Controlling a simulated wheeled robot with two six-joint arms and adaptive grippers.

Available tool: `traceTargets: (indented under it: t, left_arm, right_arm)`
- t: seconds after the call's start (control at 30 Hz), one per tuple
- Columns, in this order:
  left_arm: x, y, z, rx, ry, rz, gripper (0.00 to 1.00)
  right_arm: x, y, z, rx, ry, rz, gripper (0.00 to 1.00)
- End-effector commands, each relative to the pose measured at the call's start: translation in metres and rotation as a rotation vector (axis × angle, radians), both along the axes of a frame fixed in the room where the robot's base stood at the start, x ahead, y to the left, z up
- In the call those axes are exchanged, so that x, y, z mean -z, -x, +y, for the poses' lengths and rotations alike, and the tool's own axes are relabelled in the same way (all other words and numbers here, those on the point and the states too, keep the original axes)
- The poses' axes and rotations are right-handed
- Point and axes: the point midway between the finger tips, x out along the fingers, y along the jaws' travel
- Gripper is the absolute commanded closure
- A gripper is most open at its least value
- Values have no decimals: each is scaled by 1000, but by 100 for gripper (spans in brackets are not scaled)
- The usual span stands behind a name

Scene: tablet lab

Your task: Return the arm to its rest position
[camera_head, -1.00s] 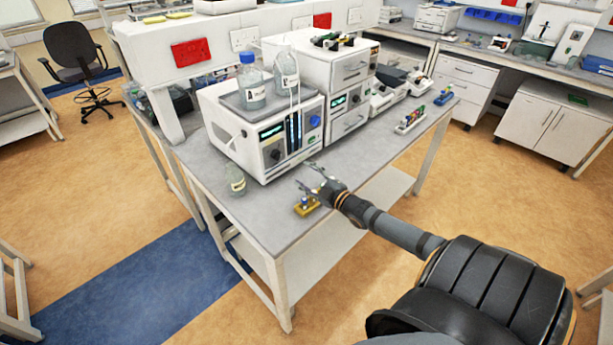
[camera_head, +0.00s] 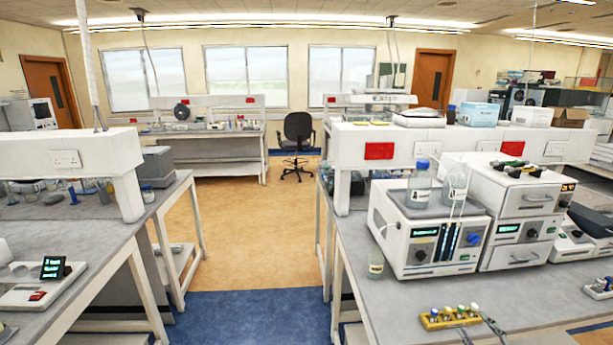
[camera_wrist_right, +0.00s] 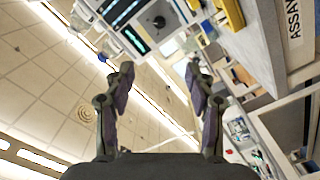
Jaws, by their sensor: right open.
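My right gripper (camera_head: 479,330) shows at the bottom edge of the head view, only its finger tips in frame. It is just right of a small yellow rack (camera_head: 450,319) holding several capped vials on the right bench. In the right wrist view, the two fingers of the gripper (camera_wrist_right: 160,76) stand apart with nothing between them. A yellow rack (camera_wrist_right: 230,12) shows at the top of that view, clear of the fingers. The rest of my right arm is out of the head view. My left gripper is not in view.
On the right bench (camera_head: 400,295) stand a white instrument (camera_head: 392,235) with bottles on top, a small bottle (camera_head: 376,263), and stacked white units (camera_head: 520,190). A left bench (camera_head: 105,225) carries a device with a small display (camera_head: 52,268). The aisle floor (camera_head: 245,240) between benches is clear.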

Motion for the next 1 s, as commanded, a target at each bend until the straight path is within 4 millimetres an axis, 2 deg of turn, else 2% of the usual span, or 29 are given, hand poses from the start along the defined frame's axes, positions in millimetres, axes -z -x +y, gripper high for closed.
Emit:
traceTargets:
  t: [0.2, 0.37, 0.57, 0.67, 0.77, 0.87, 0.9, 0.97, 1.0]
  left_arm:
    - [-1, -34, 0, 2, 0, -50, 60]
    - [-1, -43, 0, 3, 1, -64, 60]
    - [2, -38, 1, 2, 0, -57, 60]
    - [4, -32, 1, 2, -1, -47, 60]
    - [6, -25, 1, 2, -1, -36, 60]
    - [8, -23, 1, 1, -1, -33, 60]
    - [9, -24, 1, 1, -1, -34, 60]
    - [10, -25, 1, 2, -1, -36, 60]
    - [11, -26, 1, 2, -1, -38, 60]
  right_arm:
    - [40, 9, -13, 51, -37, 75, 45]
    - [78, 21, -23, 100, -74, 150, 45]
    - [147, 49, -34, 186, -145, 284, 45]
    - [193, 72, -37, 242, -192, 374, 45]
    - [250, 106, -34, 313, -253, 492, 45]
    - [318, 158, -21, 400, -331, 645, 45]
    - [345, 181, -12, 436, -363, 709, 45]
    - [382, 218, 4, 487, -408, 806, 45]
    - [404, 243, 17, 521, -436, 869, 45]
